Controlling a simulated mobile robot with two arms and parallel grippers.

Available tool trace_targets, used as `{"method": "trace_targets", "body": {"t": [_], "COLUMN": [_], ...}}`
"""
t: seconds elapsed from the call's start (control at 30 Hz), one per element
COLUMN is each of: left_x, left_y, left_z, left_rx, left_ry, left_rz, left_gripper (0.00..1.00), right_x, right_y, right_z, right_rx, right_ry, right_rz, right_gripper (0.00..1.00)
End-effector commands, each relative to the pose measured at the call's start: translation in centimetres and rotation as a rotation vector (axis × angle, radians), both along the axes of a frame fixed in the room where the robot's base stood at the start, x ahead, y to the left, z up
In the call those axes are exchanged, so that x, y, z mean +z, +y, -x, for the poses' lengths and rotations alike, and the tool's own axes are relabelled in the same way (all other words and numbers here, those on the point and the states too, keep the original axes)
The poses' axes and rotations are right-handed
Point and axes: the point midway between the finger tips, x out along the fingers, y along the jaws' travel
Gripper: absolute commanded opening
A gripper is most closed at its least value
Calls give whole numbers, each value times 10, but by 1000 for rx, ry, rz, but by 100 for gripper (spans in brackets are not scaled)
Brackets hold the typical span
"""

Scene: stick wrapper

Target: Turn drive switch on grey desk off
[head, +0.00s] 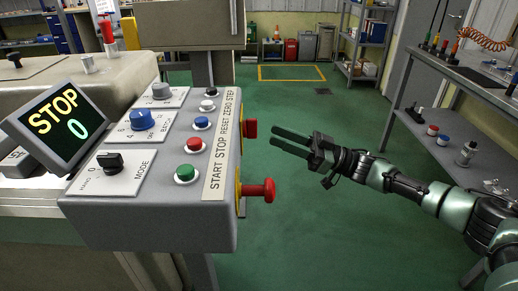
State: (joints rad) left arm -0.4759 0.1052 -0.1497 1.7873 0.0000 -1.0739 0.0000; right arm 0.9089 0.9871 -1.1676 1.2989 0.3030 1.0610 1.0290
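The grey desk (150,232) is a sloped control box at the left of the head view. A red turn handle (251,128) on a yellow plate is on its right side. A red mushroom knob (262,189) sticks out nearer to me. On top are a black MODE knob (110,161), a blue knob (142,118) and a grey knob (161,91). No label reading "drive" is legible. My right gripper (273,136) is right of the red handle, apart from it, fingers pointing left with a gap between them. It looks empty. My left gripper is out of view.
A tilted screen (62,125) reads STOP 0. Several push buttons, including a green one (186,173), line the desk's right edge. A workbench (462,80) with tools stands at the right. Green floor (310,220) lies open between desk and bench.

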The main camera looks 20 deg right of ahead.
Motion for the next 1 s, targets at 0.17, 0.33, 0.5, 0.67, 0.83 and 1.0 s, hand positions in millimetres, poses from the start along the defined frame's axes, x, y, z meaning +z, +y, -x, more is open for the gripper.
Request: {"method": "trace_targets", "body": {"t": [0.17, 0.33, 0.5, 0.67, 0.83, 1.0], "left_x": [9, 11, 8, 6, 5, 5], "left_y": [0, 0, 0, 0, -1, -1], "left_z": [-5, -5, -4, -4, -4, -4], "left_rx": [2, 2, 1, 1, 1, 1], "left_ry": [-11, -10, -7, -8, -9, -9], "left_rz": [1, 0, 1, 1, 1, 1], "left_gripper": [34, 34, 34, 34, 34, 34], "right_x": [23, 36, 46, 53, 56, 56], "right_y": [-5, 12, 37, 55, 62, 63], "right_z": [30, 29, 21, 15, 13, 13], "right_rx": [124, 142, 139, 137, 134, 133], "right_ry": [-10, -11, -12, -11, -11, -10], "right_rz": [-24, -29, -29, -28, -27, -27], "right_gripper": [34, 34, 34, 34, 34, 34]}}
